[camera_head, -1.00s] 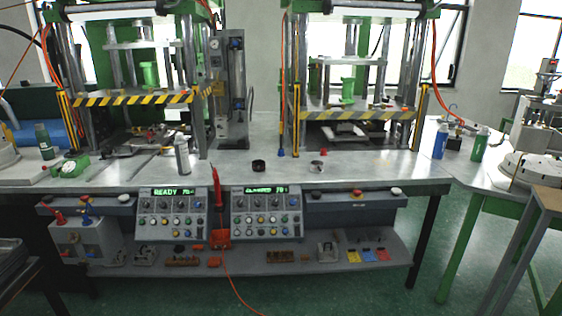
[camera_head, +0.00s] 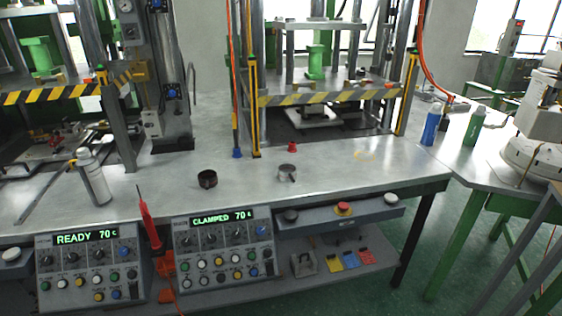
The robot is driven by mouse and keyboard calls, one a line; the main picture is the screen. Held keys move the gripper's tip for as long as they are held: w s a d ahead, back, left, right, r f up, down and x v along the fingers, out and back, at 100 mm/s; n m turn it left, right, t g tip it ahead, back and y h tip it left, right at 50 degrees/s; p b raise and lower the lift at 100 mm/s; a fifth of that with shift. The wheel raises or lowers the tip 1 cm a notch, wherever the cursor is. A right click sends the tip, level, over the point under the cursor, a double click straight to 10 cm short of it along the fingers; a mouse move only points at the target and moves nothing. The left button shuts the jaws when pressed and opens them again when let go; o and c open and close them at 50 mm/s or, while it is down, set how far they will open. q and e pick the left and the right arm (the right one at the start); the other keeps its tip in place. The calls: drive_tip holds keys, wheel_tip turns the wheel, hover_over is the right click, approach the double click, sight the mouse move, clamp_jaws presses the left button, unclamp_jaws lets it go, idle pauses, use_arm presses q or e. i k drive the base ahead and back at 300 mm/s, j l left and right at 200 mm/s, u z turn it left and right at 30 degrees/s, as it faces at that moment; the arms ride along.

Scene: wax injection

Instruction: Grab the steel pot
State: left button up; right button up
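A small steel pot (camera_head: 287,174) stands on the grey workbench (camera_head: 335,176), in front of the right-hand press. It is silvery with a light inside and looks like a short open cup. A dark round cup (camera_head: 208,179) of similar size stands to its left, apart from it. Neither of my grippers shows in the head view.
A red knob-like piece (camera_head: 292,147) sits behind the pot. A spray can (camera_head: 94,177) stands at the left, and a red soldering-iron-like tool (camera_head: 149,222) rises at the front edge. The press (camera_head: 330,97) is behind. Bench right of the pot is clear.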

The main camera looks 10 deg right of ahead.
sight(289, 176)
drive_tip(key=i+l, duration=0.35)
drive_tip(key=i+l+z, duration=0.1)
drive_tip(key=i+l, duration=0.25)
drive_tip(key=i, duration=0.15)
drive_tip(key=i+l, duration=0.15)
drive_tip(key=l, duration=0.3)
drive_tip(key=i+l, duration=0.1)
drive_tip(key=l, duration=0.3)
drive_tip(key=l+u, duration=0.1)
drive_tip(key=l, duration=0.45)
drive_tip(key=k+l, duration=0.1)
drive_tip(key=l, duration=0.45)
drive_tip(key=l+u, duration=0.15)
drive_tip(key=l, duration=0.4)
drive_tip(key=k, duration=0.05)
